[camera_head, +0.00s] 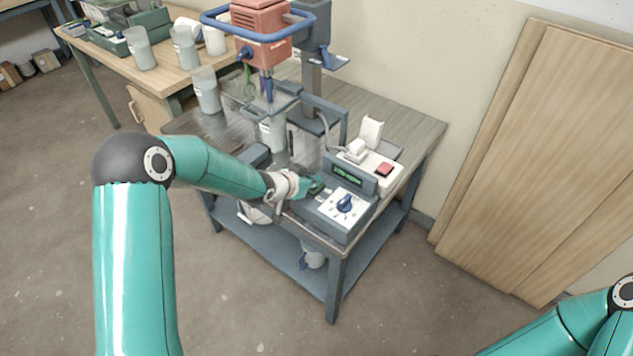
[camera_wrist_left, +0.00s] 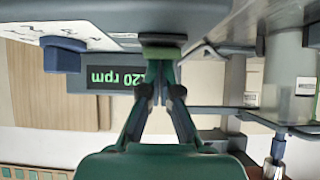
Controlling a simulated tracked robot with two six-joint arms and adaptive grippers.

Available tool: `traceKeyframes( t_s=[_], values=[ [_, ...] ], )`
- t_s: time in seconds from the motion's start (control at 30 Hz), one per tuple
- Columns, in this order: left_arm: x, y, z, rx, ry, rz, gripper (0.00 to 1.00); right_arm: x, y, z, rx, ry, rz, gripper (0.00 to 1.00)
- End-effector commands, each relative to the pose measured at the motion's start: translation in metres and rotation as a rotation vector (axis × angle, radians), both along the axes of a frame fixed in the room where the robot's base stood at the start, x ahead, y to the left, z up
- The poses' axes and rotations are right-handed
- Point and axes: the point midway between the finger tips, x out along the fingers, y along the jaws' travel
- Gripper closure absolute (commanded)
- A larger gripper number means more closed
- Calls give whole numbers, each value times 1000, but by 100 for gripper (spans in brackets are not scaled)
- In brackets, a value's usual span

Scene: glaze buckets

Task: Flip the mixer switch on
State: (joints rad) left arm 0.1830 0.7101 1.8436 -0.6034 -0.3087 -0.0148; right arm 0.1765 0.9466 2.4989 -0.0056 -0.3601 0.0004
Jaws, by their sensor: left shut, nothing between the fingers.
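The mixer's grey control box (camera_head: 341,222) stands at the front right corner of the table. Its white panel carries a blue knob (camera_head: 345,203), which also shows in the left wrist view (camera_wrist_left: 64,54). Its display (camera_head: 347,175) is lit green, and in the upside-down wrist view (camera_wrist_left: 115,78) it shows an rpm reading. My left gripper (camera_head: 314,187) is at the box's left side. In the wrist view its shut fingers (camera_wrist_left: 162,66) meet at a small green part (camera_wrist_left: 160,52), apparently the switch; contact is unclear. My right gripper is out of view.
The red mixer (camera_head: 262,52) with its blue frame hangs over a bucket (camera_head: 273,133) left of the box. A white unit with a red button (camera_head: 384,169) sits behind the box. Another bucket (camera_head: 206,90) stands on the table. Wooden boards (camera_head: 540,150) lean right.

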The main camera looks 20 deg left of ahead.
Motion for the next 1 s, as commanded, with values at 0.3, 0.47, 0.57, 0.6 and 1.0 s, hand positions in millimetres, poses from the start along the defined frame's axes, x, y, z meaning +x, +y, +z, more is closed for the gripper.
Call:
traceKeyframes(
  t_s=[0.3, 0.47, 0.57, 0.6, 1.0],
  values=[
    [-14, 6, -6, 1, 7, 3, 100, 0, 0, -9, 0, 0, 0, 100],
    [-16, 6, -6, 0, 10, 2, 100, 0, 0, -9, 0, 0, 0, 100],
    [-17, 6, -7, 1, 11, 2, 100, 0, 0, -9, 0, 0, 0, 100],
    [-17, 6, -7, 1, 12, 2, 100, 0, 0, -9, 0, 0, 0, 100],
    [-19, 6, 32, 1, 2, -1, 100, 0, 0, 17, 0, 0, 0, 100]
  ],
)
